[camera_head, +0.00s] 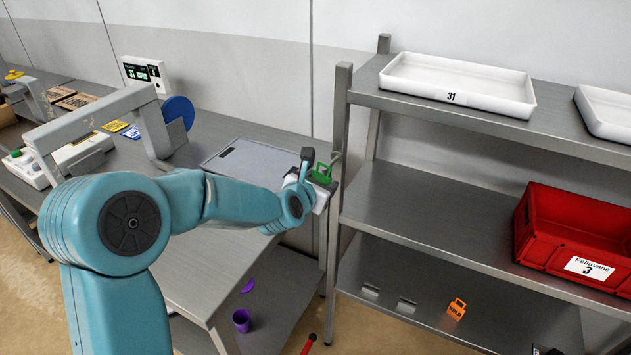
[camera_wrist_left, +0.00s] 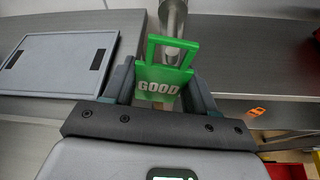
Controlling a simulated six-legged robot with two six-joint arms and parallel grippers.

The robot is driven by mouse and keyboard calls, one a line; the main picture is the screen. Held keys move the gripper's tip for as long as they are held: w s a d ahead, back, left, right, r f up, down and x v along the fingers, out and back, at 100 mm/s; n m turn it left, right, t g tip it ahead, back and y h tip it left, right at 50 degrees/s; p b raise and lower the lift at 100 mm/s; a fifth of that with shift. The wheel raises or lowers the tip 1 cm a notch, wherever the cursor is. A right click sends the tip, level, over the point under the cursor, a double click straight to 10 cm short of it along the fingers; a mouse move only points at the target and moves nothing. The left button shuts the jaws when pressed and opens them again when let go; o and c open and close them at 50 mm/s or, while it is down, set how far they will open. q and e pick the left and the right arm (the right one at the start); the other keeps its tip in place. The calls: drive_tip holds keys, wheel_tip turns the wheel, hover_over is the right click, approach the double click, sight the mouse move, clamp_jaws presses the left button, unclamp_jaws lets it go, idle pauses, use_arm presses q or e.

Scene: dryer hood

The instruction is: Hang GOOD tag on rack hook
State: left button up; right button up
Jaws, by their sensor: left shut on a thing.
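The green GOOD tag (camera_head: 321,173) is at the end of my left arm, beside the rack's front left post. My left gripper (camera_head: 308,168) is shut on it. In the left wrist view the GOOD tag (camera_wrist_left: 160,75) stands between the two fingers, with its open loop pointing away from the gripper. A round metal hook (camera_wrist_left: 173,20) is right behind the loop, and its end shows within the loop. I cannot tell whether the loop is around the hook or only in front of it. In the head view the rack hook (camera_head: 336,157) is next to the tag. My right gripper is not seen.
The metal rack (camera_head: 430,205) holds a white tray marked 31 (camera_head: 460,84) and a red crate (camera_head: 575,240). An orange tag (camera_head: 456,309) is on the lower shelf. A grey flat panel (camera_head: 245,160) lies on the table left of my gripper. A purple cup (camera_head: 241,320) is below.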

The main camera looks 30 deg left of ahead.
use_arm(q)
drive_tip(key=shift+w+r+p, duration=0.15)
drive_tip(key=shift+w+p, duration=0.55)
drive_tip(key=shift+w, duration=0.4)
drive_tip(key=shift+w+f+b, duration=0.15)
drive_tip(key=shift+f+b, duration=0.15)
drive_tip(key=shift+w+a+f+b, duration=0.1)
drive_tip(key=shift+w+f+b, duration=0.25)
drive_tip(key=shift+b, duration=0.25)
drive_tip(key=shift+w, duration=0.2)
drive_tip(key=shift+b, duration=0.35)
drive_tip(key=shift+s+r, duration=0.1)
